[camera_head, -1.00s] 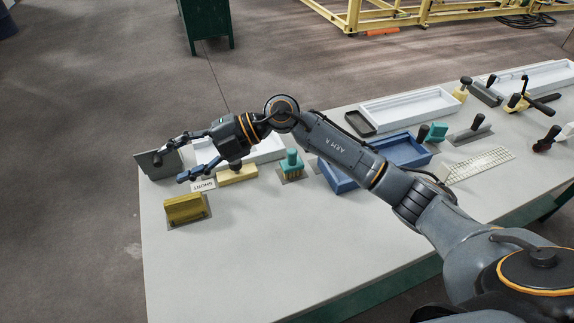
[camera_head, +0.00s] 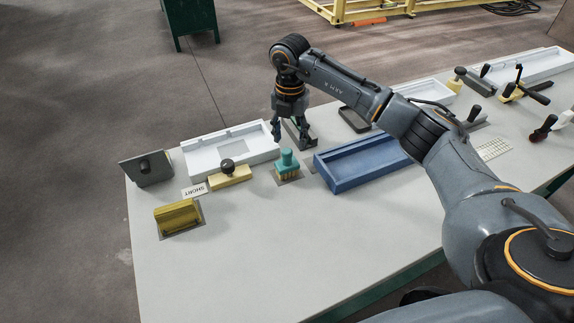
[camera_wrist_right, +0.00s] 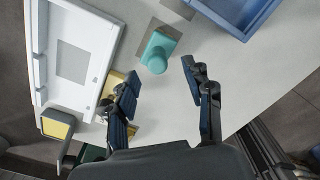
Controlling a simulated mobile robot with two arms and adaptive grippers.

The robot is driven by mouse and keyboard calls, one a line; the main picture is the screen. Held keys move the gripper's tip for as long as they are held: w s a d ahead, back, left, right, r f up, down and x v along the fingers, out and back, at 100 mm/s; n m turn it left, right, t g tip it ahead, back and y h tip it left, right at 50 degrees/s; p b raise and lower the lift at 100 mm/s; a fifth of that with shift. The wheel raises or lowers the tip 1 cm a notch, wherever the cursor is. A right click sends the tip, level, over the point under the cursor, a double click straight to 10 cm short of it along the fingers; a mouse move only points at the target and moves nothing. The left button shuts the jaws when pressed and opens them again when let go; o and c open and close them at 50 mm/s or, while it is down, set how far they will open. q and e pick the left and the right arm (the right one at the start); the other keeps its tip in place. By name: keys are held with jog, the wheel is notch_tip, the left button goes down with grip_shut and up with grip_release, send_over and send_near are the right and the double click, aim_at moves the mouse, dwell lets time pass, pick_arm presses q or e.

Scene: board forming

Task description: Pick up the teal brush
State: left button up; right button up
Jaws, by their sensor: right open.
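The teal brush (camera_head: 287,163) stands upright on a small grey mat on the table, its teal handle up and its tan bristles down. In the right wrist view the brush (camera_wrist_right: 158,52) lies ahead of the fingertips, between their lines. My right gripper (camera_head: 294,137) is open and empty, pointing down, just behind and above the brush in the head view. In the right wrist view its two fingers (camera_wrist_right: 161,82) are spread apart, and the brush is not between them. My left gripper is not in view.
Left of the brush are a yellow block with a black knob (camera_head: 231,176), a white tray (camera_head: 196,161) and a SHORT label (camera_head: 194,190). A blue tray (camera_head: 335,183) is close on its right. An olive block (camera_head: 178,217) sits front left. The table front is clear.

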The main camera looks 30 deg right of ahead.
aim_at(287, 151)
jog(key=shift+f, duration=0.6)
jog(key=shift+a+f+p, duration=0.2)
jog(key=shift+f+p, duration=0.15)
jog(key=shift+p, duration=0.1)
jog(key=f, duration=0.1)
jog(key=f+p, duration=0.1)
jog(key=f, duration=0.1)
jog(key=shift+a+f, duration=0.25)
jog(key=shift+f, duration=0.05)
jog(key=shift+f+p, duration=0.3)
jog(key=shift+f, duration=0.1)
jog(key=shift+c, duration=0.3)
grip_shut()
